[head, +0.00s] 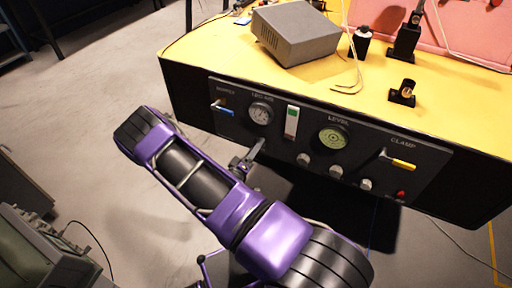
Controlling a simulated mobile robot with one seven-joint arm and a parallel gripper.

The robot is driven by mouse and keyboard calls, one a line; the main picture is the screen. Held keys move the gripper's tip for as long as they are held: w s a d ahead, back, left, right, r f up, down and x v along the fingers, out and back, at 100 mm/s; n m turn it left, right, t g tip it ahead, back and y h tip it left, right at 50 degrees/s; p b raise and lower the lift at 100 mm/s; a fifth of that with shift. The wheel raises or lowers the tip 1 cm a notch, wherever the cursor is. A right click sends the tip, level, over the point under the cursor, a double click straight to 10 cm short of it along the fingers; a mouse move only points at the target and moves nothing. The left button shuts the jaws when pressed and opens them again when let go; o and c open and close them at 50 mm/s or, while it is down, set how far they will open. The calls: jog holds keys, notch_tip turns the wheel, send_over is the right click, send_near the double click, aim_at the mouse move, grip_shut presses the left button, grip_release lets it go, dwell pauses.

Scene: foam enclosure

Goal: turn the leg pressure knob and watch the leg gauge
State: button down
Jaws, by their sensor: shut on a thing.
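My gripper (252,154) is at the panel just below this gauge, at the end of my purple and black arm. It is shut on what appears to be the leg pressure knob, which the fingers mostly hide. How far the knob is turned cannot be seen.
Right of my gripper are several small knobs (303,159), a green level dial (333,138) and a yellow clamp lever (402,164). A blue supply lever (223,110) is at left. A grey box (295,32) stands on the yellow tabletop (210,52).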

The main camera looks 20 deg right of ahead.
dwell(0.4)
jog(key=shift+c, duration=1.9)
grip_release()
jog(key=v, duration=1.7)
jog(key=shift+s+a+p, duration=0.2)
jog(key=shift+s+p, duration=0.05)
jog(key=shift+p, duration=0.1)
